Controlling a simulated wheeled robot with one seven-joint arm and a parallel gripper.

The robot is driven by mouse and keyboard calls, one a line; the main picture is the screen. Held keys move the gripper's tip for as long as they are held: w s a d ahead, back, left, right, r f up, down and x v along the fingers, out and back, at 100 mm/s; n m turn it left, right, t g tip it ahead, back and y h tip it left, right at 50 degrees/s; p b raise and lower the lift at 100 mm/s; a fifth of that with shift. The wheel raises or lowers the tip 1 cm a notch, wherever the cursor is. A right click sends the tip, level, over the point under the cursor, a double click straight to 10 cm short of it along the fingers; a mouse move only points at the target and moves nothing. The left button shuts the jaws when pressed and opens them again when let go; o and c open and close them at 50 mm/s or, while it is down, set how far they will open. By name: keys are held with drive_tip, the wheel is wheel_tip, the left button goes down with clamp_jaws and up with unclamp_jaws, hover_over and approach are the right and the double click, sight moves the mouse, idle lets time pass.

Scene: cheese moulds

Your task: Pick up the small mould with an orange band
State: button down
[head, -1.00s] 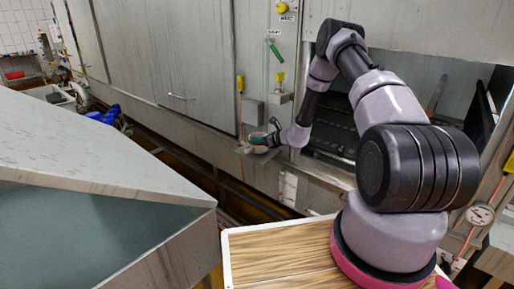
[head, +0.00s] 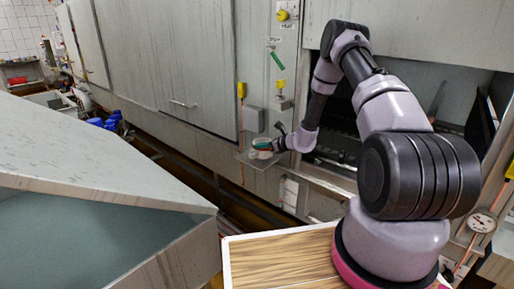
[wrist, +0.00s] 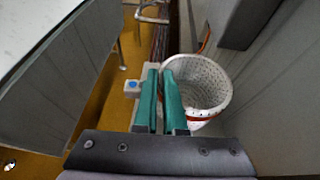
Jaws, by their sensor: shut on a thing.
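The small white perforated mould (wrist: 208,84) with an orange band low on its side is right of centre in the wrist view. In the head view the mould (head: 263,153) is small, at a little metal shelf (head: 258,163) on the machine's front. My gripper (wrist: 160,72) has two green fingers, one on each side of the mould's left wall, and is shut on that wall. In the head view my gripper (head: 262,143) covers part of the mould. I cannot tell for sure whether the mould touches the shelf.
The grey machine front (head: 190,80) stands behind the shelf, with a grey box (head: 253,119) just above it. A large metal tank (head: 95,190) fills the left foreground. A wood-topped surface (head: 280,262) lies by my arm's base. A narrow floor gap runs between tank and machine.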

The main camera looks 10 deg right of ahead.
drive_tip(key=s+d, duration=1)
drive_tip(key=s, duration=0.1)
drive_tip(key=shift+s+d, duration=0.3)
drive_tip(key=shift+s, duration=0.1)
